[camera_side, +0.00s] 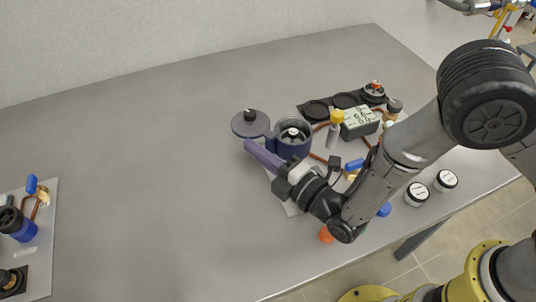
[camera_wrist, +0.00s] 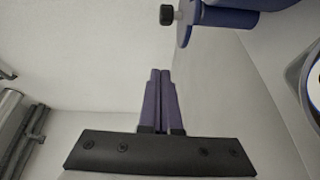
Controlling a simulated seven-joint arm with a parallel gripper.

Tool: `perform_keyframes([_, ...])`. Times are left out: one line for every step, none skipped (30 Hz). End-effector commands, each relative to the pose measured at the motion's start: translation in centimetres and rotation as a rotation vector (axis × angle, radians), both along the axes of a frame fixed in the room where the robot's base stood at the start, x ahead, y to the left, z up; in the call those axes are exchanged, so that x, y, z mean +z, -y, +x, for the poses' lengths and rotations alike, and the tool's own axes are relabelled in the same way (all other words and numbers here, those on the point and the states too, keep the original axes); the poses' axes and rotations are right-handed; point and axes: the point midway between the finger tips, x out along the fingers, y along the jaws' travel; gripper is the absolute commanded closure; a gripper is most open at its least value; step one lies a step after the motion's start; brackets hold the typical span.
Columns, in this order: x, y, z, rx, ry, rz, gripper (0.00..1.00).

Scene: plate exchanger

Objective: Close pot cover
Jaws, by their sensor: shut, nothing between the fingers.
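The pot (camera_side: 292,148) is a dark blue round vessel with a light inner part showing through its open top. Its cover (camera_side: 241,126) is a dark disc with a black knob (camera_side: 250,115), swung out to the left of the pot. My gripper (camera_side: 248,147) has purple fingers and is shut and empty, just below the cover and left of the pot; I cannot tell if it touches either. In the wrist view the shut fingers (camera_wrist: 160,75) point toward the cover (camera_wrist: 187,22), seen nearly edge-on with its knob (camera_wrist: 167,14) to the left and apart from the fingertips.
Right of the pot are a meter with a display (camera_side: 359,123), a yellow-topped valve (camera_side: 336,118) and copper pipes. A black tray with round recesses (camera_side: 317,109) lies behind. Two round gauges (camera_side: 446,179) sit at the right.

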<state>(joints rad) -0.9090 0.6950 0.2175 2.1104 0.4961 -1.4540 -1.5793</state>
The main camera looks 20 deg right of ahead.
Motion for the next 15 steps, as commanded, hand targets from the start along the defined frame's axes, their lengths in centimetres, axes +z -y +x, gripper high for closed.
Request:
perform_keyframes([0.0,-0.3,1.1,-0.004,0.001,0.003,1.00])
perform_keyframes([0.0,-0.6,1.6,-0.003,0.001,0.003,1.00])
perform_keyframes([0.0,-0.9,2.3,-0.003,0.002,0.003,1.00])
perform_keyframes([0.0,-1.1,2.9,-0.003,0.001,0.003,1.00])
perform_keyframes([-0.1,-1.4,3.4,-0.003,0.001,0.002,1.00])
perform_keyframes([0.0,-1.7,4.1,-0.003,0.001,0.002,1.00])
perform_keyframes([0.0,-1.9,4.5,-0.003,0.001,0.002,1.00])
perform_keyframes([-0.1,-1.4,4.9,-0.005,0.000,0.000,1.00])
perform_keyframes([-0.1,-0.7,5.2,-0.006,0.000,-0.001,1.00])
perform_keyframes([-0.2,-0.4,5.5,-0.005,-0.001,-0.001,1.00])
perform_keyframes([-0.2,0.0,5.7,-0.005,-0.001,-0.001,1.00])
perform_keyframes([-0.2,0.3,5.9,-0.004,0.000,0.000,1.00])
perform_keyframes([-0.2,0.5,6.1,-0.004,0.000,0.000,1.00])
perform_keyframes([-0.2,0.7,6.3,-0.004,0.000,0.000,1.00])
perform_keyframes([-0.2,0.9,6.4,-0.003,0.000,0.000,1.00])
